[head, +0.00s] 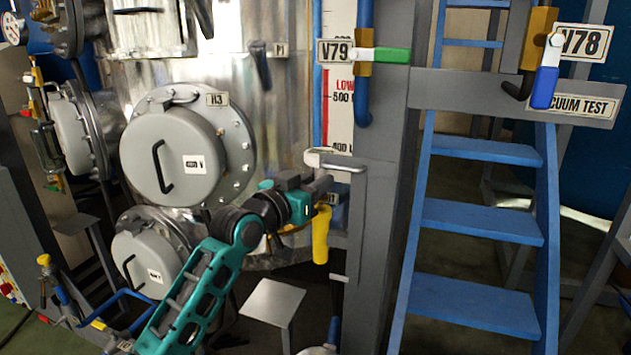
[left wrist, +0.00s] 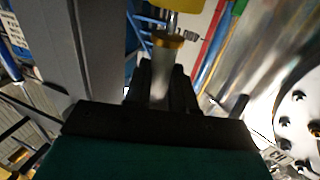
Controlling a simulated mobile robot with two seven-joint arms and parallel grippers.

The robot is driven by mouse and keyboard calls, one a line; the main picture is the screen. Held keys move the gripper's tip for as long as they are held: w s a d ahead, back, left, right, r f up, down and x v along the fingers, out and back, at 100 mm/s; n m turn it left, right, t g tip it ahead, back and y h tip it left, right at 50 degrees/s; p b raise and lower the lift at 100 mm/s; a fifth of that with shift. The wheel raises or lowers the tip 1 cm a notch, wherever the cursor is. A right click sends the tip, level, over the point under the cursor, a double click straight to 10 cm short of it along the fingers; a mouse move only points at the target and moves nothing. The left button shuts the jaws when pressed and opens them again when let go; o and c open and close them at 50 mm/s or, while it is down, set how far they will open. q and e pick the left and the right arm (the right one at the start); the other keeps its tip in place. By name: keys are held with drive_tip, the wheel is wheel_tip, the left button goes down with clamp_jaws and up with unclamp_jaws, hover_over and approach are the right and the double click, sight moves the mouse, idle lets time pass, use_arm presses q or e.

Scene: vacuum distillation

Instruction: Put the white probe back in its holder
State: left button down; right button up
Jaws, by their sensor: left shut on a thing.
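My left gripper (head: 322,184) reaches in from the lower left and is in front of the grey post, just below a white bar with a bent grey handle (head: 336,161). In the left wrist view the gripper (left wrist: 160,88) is shut on a pale cylinder with an amber collar at its far end, which looks like the white probe (left wrist: 161,66). In the head view the gripper hides most of it. A yellow cylinder (head: 320,236) hangs upright just below the gripper. I cannot tell which part is the probe's holder. My right gripper is not in view.
A steel tank with round grey hatches (head: 172,155) stands left of the gripper. A grey post (head: 385,200) and blue stairs (head: 480,230) are to the right. Valve V79 with a green handle (head: 385,55) is above. A small grey stand (head: 272,300) is below.

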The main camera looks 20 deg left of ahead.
use_arm(q)
drive_tip(key=shift+f+b, duration=0.55)
drive_tip(key=shift+f, duration=0.4)
drive_tip(key=c, duration=0.8)
unclamp_jaws()
drive_tip(key=shift+c, duration=0.2)
drive_tip(key=v, duration=1.3)
drive_tip(key=shift+w, duration=0.1)
